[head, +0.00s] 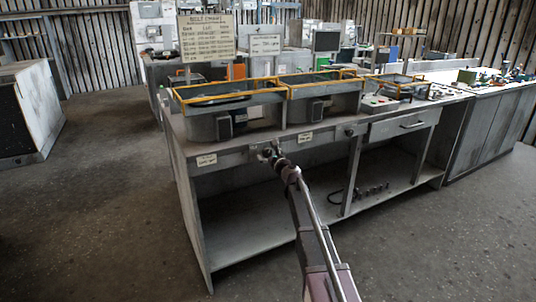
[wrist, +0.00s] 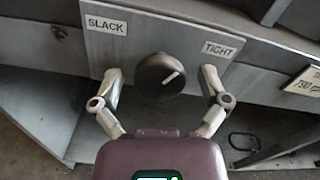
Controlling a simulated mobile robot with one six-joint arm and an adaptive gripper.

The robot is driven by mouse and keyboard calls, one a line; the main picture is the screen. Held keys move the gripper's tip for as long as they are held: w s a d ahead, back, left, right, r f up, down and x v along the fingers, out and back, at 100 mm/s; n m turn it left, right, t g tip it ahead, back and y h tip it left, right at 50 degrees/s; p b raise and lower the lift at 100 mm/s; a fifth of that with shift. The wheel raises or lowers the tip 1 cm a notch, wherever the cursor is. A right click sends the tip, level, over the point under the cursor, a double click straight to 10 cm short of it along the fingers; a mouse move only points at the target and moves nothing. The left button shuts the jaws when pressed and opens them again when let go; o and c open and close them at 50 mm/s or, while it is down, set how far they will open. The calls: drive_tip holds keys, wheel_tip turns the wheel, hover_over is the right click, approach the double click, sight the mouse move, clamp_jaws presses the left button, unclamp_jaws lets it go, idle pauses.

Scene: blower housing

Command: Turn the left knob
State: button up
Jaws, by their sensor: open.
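The left knob (wrist: 160,75) is round and dark, on a grey plate (wrist: 105,43) on the bench front. Its white pointer line slants to the upper right, towards the TIGHT label (wrist: 219,50); the SLACK label (wrist: 106,25) is at the upper left. My gripper (wrist: 161,74) is open, one finger on each side of the knob with a visible gap on both sides. In the head view my gripper (head: 269,150) is at the bench front and mostly hides this knob. A second knob (head: 349,132) sits further right on the bench front.
The grey bench (head: 235,262) has an open shelf below. Two yellow-railed housings (head: 212,125) stand on top. A drawer (head: 400,124) is at the right of the front. Small paper labels (head: 207,160) mark the front. The floor before the bench is clear.

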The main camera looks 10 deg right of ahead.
drive_tip(key=c, duration=1.2)
drive_tip(key=shift+o, duration=0.2)
drive_tip(key=shift+n, duration=0.3)
drive_tip(key=shift+w+n, duration=0.1)
drive_tip(key=shift+n, duration=2.3)
drive_tip(key=o, duration=1.2)
drive_tip(key=shift+c, duration=0.2)
